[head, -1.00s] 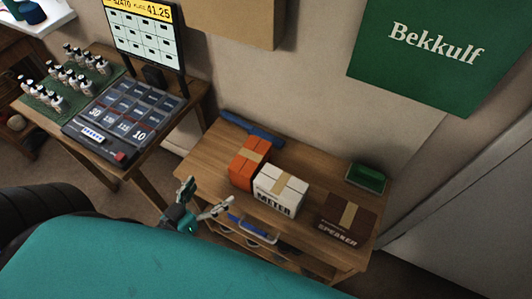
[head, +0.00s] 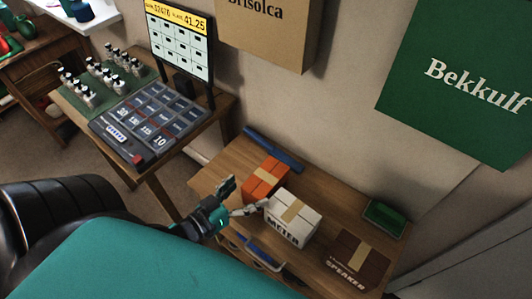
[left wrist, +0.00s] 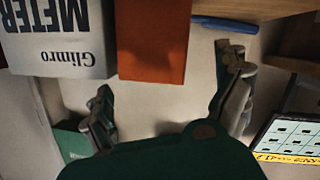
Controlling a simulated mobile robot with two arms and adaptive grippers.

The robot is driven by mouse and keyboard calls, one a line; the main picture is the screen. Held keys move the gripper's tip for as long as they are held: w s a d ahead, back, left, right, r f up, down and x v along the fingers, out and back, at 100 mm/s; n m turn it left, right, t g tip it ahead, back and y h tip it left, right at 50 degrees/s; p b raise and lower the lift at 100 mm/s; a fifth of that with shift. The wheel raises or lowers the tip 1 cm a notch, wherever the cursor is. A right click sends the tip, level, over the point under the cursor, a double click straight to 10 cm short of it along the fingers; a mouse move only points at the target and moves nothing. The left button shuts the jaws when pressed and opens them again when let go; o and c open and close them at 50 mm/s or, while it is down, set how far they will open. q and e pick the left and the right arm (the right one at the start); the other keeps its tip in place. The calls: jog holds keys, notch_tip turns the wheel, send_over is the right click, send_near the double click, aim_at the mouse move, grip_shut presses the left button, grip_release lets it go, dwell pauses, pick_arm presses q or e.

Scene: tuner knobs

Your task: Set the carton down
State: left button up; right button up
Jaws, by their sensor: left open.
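Three taped cartons stand on the wooden table (head: 225,178). They are an orange one (head: 265,179), a white one marked METER (head: 293,216) and a brown one marked SPEAKER (head: 357,261). My left gripper (head: 246,198) is open and empty, at the front of the orange and white cartons. In the left wrist view the open fingers (left wrist: 165,102) are spread below the orange carton (left wrist: 152,42), with nothing between them. The white carton (left wrist: 60,38) appears upside down at upper left there. I cannot tell whether a finger touches a carton. My right gripper is not in view.
A blue bar (head: 273,150) lies at the table's back and a green tray (head: 385,218) at its right. A blue handle (head: 258,257) shows at the front. Left stands another table with a keypad device (head: 150,122), a screen (head: 180,42) and several bottles (head: 103,73).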

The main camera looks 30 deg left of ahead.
aim_at(260, 180)
pick_arm(q)
jog(key=shift+w, duration=0.3)
jog(key=x, duration=0.4)
jog(key=shift+w+r, duration=0.1)
jog(key=shift+w, duration=0.35)
jog(key=shift+s+f, duration=0.25)
jog(key=shift+f, duration=0.05)
jog(key=c, duration=1.4)
jog(key=r+p, duration=0.1)
jog(key=r, duration=0.4)
jog(key=r+p, duration=0.1)
jog(key=r, duration=0.4)
jog(key=shift+w+r, duration=0.25)
jog(key=shift+r, duration=0.05)
jog(key=shift+c, duration=1.4)
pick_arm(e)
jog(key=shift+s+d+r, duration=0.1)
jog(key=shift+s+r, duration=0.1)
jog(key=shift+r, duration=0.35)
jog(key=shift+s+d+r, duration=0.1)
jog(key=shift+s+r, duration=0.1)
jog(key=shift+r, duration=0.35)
